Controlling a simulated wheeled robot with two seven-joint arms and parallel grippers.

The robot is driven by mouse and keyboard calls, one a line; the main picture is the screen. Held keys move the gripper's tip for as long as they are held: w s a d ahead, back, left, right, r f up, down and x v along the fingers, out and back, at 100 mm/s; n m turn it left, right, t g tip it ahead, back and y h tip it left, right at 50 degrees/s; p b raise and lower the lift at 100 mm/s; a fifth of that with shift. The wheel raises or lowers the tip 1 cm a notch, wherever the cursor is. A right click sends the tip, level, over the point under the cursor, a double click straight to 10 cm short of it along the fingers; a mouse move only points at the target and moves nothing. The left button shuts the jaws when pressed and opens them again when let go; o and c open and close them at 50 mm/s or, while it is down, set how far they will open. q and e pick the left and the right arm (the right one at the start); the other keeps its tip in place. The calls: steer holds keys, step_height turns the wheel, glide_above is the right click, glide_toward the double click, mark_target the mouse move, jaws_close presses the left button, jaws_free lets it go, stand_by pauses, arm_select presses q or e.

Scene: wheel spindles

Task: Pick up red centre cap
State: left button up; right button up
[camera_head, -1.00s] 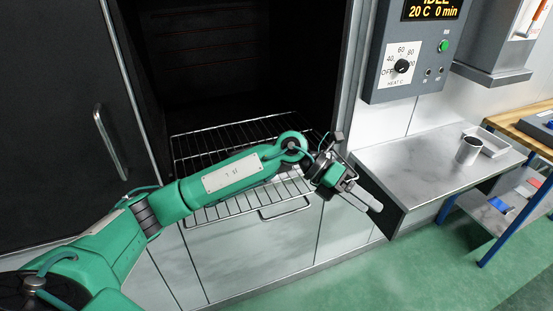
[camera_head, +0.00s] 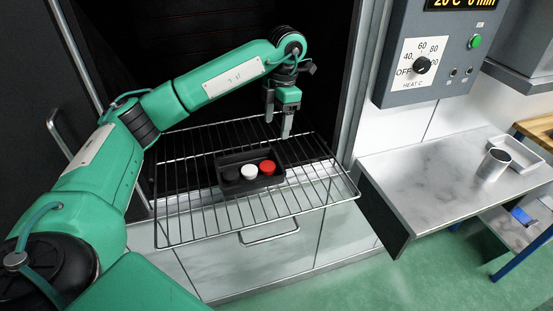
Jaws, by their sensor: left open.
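The red centre cap (camera_head: 267,167) sits at the right end of a small black tray (camera_head: 262,184) on the oven's wire rack. A white cap (camera_head: 249,171) is beside it in the middle, and a dark cap (camera_head: 231,173) is at the left end, hard to make out against the tray. My left gripper (camera_head: 278,128) is open and empty, pointing down above the rack, behind and slightly right of the red cap. It is apart from the cap. My right gripper is not in view.
The wire rack (camera_head: 190,228) sticks out of the open dark oven. The oven's right side wall and control box (camera_head: 428,60) stand to the right. A marble-topped side table (camera_head: 420,190) holds a metal cup (camera_head: 493,164) and a white tray (camera_head: 514,153).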

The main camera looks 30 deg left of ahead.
mark_target(268, 164)
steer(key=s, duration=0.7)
arm_select(q)
steer(key=f, duration=0.2)
steer(key=s+f, duration=0.1)
steer(key=f, duration=0.2)
steer(key=s+f, duration=0.1)
steer(key=f, duration=0.1)
steer(key=shift+a+f+p, duration=0.25)
steer(key=shift+f+p, duration=0.1)
steer(key=shift+p, duration=0.05)
steer(key=shift+a+f+p, duration=0.1)
steer(key=shift+f+p, duration=0.35)
steer(key=f, duration=0.1)
steer(key=f+p, duration=0.1)
steer(key=f, duration=0.1)
steer(key=shift+s+a+p, duration=0.25)
steer(key=shift+s+p, duration=0.1)
steer(key=shift+f, duration=0.6)
steer(key=c, duration=1)
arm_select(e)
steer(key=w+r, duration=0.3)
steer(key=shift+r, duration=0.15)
